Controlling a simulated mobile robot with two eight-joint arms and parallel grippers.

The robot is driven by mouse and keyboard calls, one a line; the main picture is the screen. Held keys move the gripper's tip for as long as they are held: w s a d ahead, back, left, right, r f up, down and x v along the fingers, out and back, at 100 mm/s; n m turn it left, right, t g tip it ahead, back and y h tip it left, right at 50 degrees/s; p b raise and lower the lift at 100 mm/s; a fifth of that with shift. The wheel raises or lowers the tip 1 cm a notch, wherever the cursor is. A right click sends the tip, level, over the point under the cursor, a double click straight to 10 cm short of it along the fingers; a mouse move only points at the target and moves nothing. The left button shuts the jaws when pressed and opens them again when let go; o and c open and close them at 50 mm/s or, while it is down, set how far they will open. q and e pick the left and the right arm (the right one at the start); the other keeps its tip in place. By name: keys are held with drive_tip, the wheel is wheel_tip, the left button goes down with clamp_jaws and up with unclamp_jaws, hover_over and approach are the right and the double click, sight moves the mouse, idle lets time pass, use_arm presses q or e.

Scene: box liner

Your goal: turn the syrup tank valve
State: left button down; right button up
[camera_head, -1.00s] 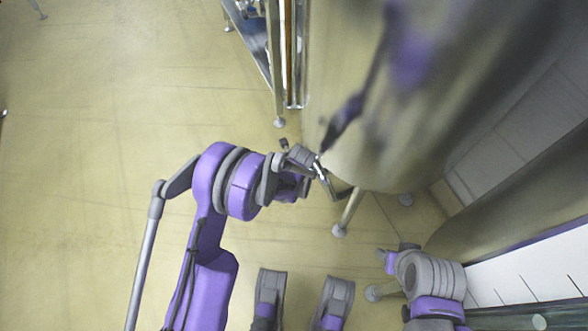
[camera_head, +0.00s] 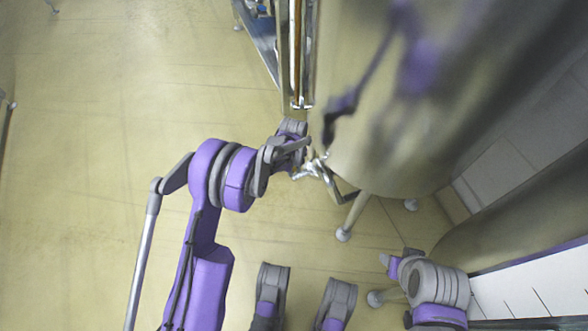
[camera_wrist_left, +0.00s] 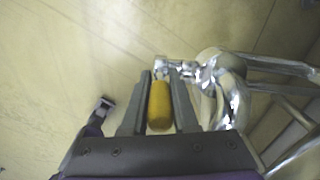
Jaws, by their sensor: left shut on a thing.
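The syrup tank (camera_head: 410,135) is the large shiny metal body right of centre in the head view. Its metal valve (camera_head: 320,167) sticks out low on its left side, above a bent pipe. In the left wrist view, the valve's yellow handle (camera_wrist_left: 160,106) lies between the two dark fingers of my left gripper (camera_wrist_left: 162,88), which is shut on it. The shiny valve body (camera_wrist_left: 208,76) is just beyond and to the right. In the head view, my left wrist hides the handle. My right gripper (camera_head: 391,264) is low right, away from the valve; its fingers are unclear.
A metal tank leg with a round foot (camera_head: 344,234) stands below the valve. A shelf or rack with metal posts (camera_head: 298,60) is at the top centre. A second large metal body (camera_head: 540,215) is on the right. The floor on the left is clear.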

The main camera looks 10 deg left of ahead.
use_arm(q)
drive_tip(key=shift+f, duration=0.1)
drive_tip(key=c, duration=0.7)
unclamp_jaws()
wheel_tip(320, 180, up, 11)
drive_tip(key=p, duration=0.2)
drive_tip(key=shift+w+p, duration=0.1)
drive_tip(key=shift+p, duration=0.3)
drive_tip(key=shift+f, duration=0.1)
